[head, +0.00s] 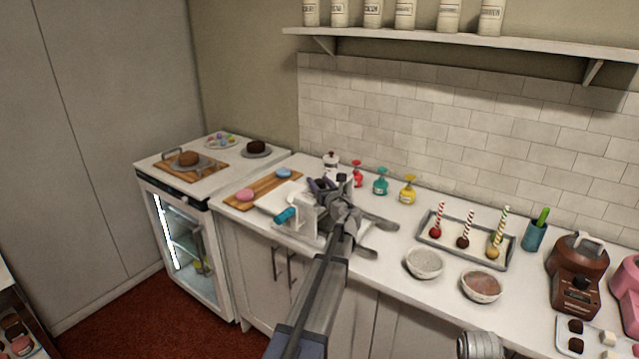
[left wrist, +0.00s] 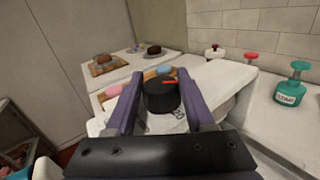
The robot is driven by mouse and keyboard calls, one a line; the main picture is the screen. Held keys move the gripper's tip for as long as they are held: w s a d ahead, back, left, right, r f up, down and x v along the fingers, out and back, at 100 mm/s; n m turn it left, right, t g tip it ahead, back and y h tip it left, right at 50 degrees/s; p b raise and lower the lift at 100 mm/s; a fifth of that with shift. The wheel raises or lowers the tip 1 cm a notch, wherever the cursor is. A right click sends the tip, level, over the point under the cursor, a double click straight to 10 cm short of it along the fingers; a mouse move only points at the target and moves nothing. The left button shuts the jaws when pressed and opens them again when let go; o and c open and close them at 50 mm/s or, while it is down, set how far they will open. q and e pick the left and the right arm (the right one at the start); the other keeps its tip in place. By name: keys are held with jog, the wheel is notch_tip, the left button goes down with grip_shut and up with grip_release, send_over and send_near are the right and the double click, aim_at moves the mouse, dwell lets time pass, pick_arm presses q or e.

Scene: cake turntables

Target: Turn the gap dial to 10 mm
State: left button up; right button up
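The gap dial (left wrist: 160,97) is a round black knob with a red pointer mark, on a white machine (head: 302,214) with a teal handle (head: 286,215) on the counter. In the left wrist view the red mark points to the right. My left gripper (head: 331,184) is at the machine. Its purple fingers (left wrist: 160,84) lie on both sides of the dial and appear to touch it. In the head view the arm and gripper hide part of the machine.
A wooden board (head: 262,189) with pink and blue rounds lies left of the machine. Red, teal (head: 380,182) and yellow (head: 407,190) pump bottles stand behind it to the right. Two bowls (head: 424,262) and a tray (head: 431,233) of cake pops are further right.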

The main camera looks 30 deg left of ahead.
pick_arm(q)
grip_shut()
dwell(0.3)
jog(key=shift+w+n+g+y, duration=0.2)
jog(key=shift+n+g+y, duration=0.45)
jog(key=shift+g, duration=0.25)
jog(key=n+g+y, duration=0.1)
jog(key=n+g, duration=0.1)
jog(key=g, duration=0.1)
jog(key=n+g+y, duration=0.1)
jog(key=n+g, duration=0.1)
jog(key=shift+w+g, duration=0.1)
jog(key=shift+g, duration=0.3)
jog(key=shift+s+n+g+y, duration=0.15)
jog(key=shift+n+g, duration=0.7)
jog(key=shift+g, duration=0.45)
jog(key=shift+s+n+g+y, duration=0.1)
jog(key=shift+n+g, duration=0.7)
jog(key=shift+g, duration=0.5)
jog(key=o, duration=0.5)
grip_release()
